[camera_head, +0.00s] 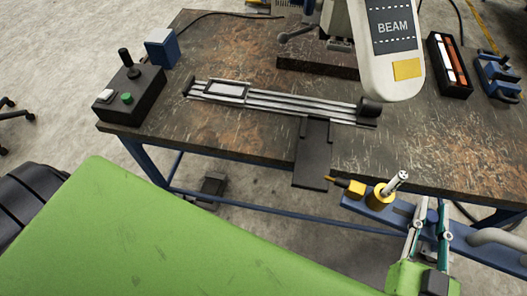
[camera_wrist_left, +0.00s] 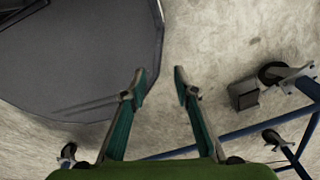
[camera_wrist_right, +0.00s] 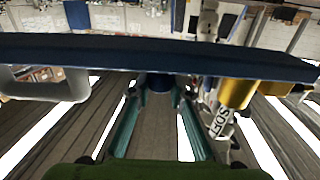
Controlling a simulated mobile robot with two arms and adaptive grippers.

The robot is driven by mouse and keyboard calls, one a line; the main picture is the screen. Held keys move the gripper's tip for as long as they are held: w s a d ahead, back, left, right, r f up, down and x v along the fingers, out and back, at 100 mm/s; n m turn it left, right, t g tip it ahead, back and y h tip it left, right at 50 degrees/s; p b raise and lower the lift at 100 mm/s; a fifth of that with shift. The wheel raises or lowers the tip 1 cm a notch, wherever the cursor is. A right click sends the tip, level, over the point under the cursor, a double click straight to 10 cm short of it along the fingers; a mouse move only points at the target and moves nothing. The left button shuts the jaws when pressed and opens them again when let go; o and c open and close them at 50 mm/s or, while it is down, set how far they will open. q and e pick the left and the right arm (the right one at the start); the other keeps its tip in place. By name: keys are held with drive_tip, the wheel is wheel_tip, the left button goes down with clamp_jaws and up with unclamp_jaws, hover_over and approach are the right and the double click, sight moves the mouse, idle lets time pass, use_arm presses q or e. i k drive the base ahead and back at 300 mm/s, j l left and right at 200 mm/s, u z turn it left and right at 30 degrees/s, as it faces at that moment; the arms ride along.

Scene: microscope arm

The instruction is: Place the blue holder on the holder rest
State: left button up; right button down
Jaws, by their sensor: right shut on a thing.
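The blue holder (camera_head: 460,243) is a long blue bar with a yellow collar, a silver-and-white pin and a grey loop handle. My right gripper (camera_head: 432,210) is shut on it in front of the table's right side. In the right wrist view, the bar (camera_wrist_right: 100,52) crosses above the fingers (camera_wrist_right: 160,88), with a blue part between the tips. I cannot tell for sure which piece is the holder rest; a dark flat plate (camera_head: 313,155) juts over the table's front edge below a grey rail. My left gripper (camera_wrist_left: 160,78) is open and empty above the floor.
On the worn table (camera_head: 440,155) stand a black button box (camera_head: 131,92), a grey slide rail (camera_head: 290,103), a white BEAM head (camera_head: 391,60), a black tray (camera_head: 450,66) and blue clamps (camera_head: 497,75). The table's front right surface is clear.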

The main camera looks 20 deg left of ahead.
sight(314, 168)
drive_tip(key=k+j, duration=0.2)
drive_tip(key=k+j+u, duration=0.1)
drive_tip(key=j, duration=0.35)
drive_tip(key=k+j+u, duration=0.1)
drive_tip(key=k+j, duration=0.35)
drive_tip(key=j, duration=0.25)
drive_tip(key=k+j+u, duration=0.1)
drive_tip(key=j, duration=0.25)
drive_tip(key=k, duration=0.1)
